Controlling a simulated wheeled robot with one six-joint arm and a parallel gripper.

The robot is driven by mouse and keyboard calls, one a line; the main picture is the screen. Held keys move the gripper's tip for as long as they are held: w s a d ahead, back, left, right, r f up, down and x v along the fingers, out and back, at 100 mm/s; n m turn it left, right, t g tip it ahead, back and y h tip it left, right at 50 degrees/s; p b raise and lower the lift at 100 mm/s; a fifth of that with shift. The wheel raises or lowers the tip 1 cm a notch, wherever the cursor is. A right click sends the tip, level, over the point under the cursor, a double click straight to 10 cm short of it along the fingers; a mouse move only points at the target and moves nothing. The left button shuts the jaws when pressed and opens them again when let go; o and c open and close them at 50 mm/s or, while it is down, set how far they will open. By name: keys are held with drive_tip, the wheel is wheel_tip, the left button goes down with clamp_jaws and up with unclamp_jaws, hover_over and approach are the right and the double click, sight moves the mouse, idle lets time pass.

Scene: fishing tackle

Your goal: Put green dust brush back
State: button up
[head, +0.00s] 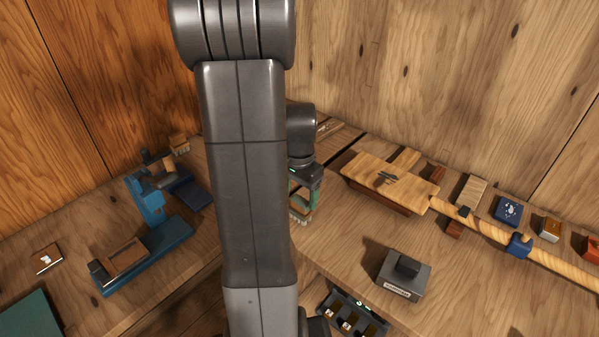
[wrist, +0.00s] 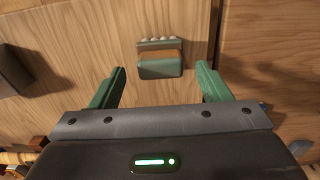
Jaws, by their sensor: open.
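The green dust brush (wrist: 160,68) lies on the wooden bench top in the wrist view, a green block with a tan strip and pale bristle tufts along its far edge. In the head view the brush (head: 300,215) is partly hidden under my gripper (head: 305,183) and beside my arm. In the wrist view my gripper (wrist: 161,72) is open, with one green finger left and one right of the brush and clear gaps on both sides. It holds nothing. I cannot tell the height between fingers and brush.
A dark grey block (head: 404,275) stands on the bench at right, with a black tray (head: 352,315) below it. A wooden board (head: 390,181) lies behind. A blue tool (head: 147,205) stands at left. Bare bench lies between brush and grey block. My arm hides the middle.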

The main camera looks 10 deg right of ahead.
sight(299, 200)
wheel_tip(299, 200, up, 8)
drive_tip(key=shift+r, duration=0.25)
drive_tip(key=shift+f, duration=0.1)
wheel_tip(299, 200, down, 11)
drive_tip(key=shift+w+f, duration=0.1)
drive_tip(key=shift+f, duration=0.1)
drive_tip(key=shift+r, duration=0.8)
drive_tip(key=shift+f, duration=0.1)
